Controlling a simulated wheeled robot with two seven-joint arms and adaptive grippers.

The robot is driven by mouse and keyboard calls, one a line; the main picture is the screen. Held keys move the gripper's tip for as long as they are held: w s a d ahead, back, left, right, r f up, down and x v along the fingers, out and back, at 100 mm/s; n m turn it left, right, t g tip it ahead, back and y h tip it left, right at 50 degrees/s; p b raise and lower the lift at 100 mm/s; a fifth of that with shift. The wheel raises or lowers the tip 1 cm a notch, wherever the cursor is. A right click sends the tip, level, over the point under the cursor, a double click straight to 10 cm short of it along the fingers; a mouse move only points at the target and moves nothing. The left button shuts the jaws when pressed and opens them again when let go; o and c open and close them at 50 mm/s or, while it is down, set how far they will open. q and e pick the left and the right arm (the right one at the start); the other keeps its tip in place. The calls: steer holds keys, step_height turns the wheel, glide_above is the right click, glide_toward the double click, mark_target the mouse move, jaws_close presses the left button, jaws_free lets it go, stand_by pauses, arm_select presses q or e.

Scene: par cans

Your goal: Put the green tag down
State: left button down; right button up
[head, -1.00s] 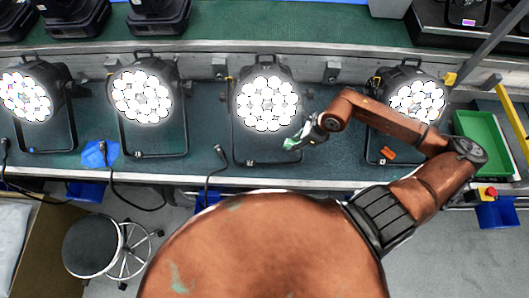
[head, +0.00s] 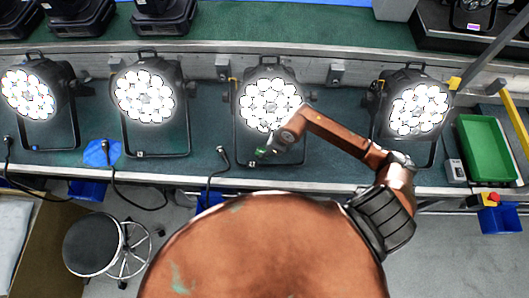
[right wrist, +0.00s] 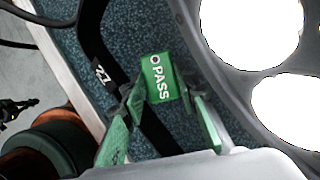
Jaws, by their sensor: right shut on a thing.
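The green tag (right wrist: 161,78), printed PASS in white, is between the fingertips of my right gripper (right wrist: 160,100) in the right wrist view. In the head view the right gripper (head: 266,151) is at the front of the third lamp from the left (head: 268,105), just above the front bar of its yoke; the tag is small and hard to make out there. In the wrist view, the black yoke bar with a white number label (right wrist: 103,73) runs past the tag's left side. I cannot tell whether the tag touches the bench. My left gripper is not in view.
Two lit lamps (head: 144,97) stand to the left and one (head: 415,108) to the right on the dark bench mat. A green tray (head: 487,150) and a small grey box (head: 455,170) are at the right. A black cable (head: 213,180) hangs over the front edge.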

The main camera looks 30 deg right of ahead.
steer(key=shift+f, duration=0.8)
steer(key=shift+f, duration=0.1)
steer(key=o, duration=0.7)
steer(key=v, duration=1.2)
